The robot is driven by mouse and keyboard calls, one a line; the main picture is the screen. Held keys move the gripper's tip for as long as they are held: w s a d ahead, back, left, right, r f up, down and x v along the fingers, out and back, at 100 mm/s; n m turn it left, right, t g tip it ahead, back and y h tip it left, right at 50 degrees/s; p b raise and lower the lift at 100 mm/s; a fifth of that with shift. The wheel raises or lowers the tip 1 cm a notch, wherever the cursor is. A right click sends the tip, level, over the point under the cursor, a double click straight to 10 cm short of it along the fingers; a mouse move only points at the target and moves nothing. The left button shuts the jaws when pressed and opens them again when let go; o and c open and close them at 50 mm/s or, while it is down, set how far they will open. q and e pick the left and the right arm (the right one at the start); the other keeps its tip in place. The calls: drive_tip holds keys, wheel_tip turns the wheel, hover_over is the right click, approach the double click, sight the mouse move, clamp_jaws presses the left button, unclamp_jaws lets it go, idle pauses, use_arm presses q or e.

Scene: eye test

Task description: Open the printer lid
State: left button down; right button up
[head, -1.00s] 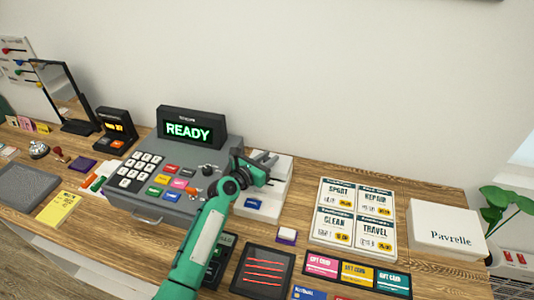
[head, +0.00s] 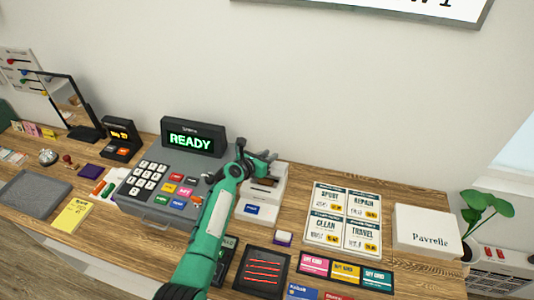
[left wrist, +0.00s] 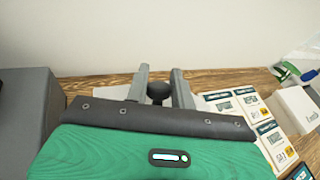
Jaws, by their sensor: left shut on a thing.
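The white printer (head: 249,212) stands on the wooden counter just right of the cash register, with a blue label on its front. My left gripper (head: 265,157) is over the printer's back part and hides much of its top. In the left wrist view its two fingers (left wrist: 160,86) stand either side of a dark round knob (left wrist: 158,91), and the gripper is shut on it. A brown-dark patch shows on the printer below the gripper. I cannot tell how far the lid is raised. My right gripper is not in view.
The grey register (head: 143,207) with a READY display (head: 190,139) stands close on the left. Price cards (head: 343,217), a white Pavrelle box (head: 427,230) and gift cards (head: 345,272) lie to the right. The wall is behind.

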use_arm(q)
drive_tip(key=shift+w+r, duration=0.15)
drive_tip(key=shift+w, duration=0.1)
idle(0.3)
drive_tip(key=c, duration=1.2)
unclamp_jaws()
drive_tip(key=shift+f, duration=0.2)
drive_tip(key=b+v, duration=0.2)
drive_tip(key=v, duration=1.1)
drive_tip(key=shift+s+a+r+b, duration=0.25)
drive_tip(key=shift+a+b, duration=0.05)
drive_tip(key=shift+b, duration=0.1)
